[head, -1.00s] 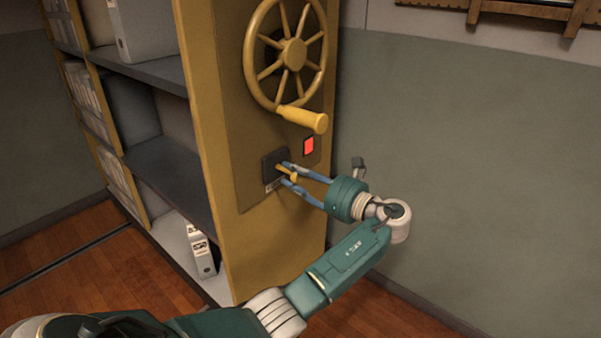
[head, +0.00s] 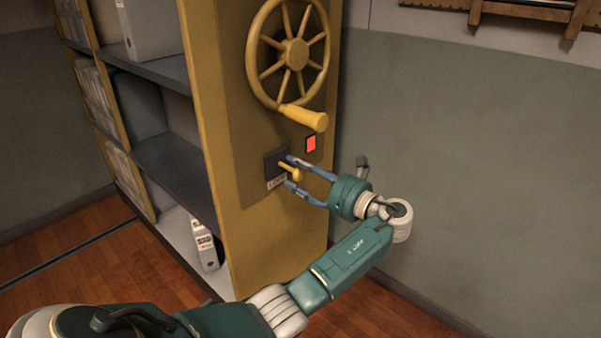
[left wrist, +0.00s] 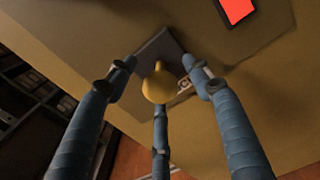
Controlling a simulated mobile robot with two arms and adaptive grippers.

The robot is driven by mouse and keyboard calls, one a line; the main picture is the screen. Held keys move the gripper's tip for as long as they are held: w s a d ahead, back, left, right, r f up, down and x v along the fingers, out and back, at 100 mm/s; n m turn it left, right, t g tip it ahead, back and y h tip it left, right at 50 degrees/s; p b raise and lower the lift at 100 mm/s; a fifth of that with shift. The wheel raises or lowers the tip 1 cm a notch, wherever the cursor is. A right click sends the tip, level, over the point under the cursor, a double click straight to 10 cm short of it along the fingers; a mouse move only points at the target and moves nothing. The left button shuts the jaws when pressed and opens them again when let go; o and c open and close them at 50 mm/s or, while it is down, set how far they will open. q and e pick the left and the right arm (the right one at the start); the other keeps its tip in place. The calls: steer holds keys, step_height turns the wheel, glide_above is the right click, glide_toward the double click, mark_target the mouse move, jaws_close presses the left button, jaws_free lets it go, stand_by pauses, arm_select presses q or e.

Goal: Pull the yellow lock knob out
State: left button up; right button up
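The yellow lock knob (head: 291,171) sticks out of a small dark square plate (head: 272,165) on the side panel of a yellow shelf unit. In the left wrist view the knob's round end (left wrist: 158,86) faces the camera. My left gripper (head: 291,172) is open, its blue fingers spread on either side of the knob with gaps between. In the left wrist view its several fingers (left wrist: 160,88) stand apart around the knob, and none clearly touches it. My right gripper is not in view.
Above the knob is a yellow handwheel (head: 294,52) with a crank handle (head: 303,117). A red lit square (head: 311,144) sits above right of the knob. Shelves with binders (head: 204,245) are at left.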

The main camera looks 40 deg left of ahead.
arm_select(q)
steer(key=shift+f, duration=0.1)
steer(key=d, duration=1.2)
steer(key=shift+s, duration=0.45)
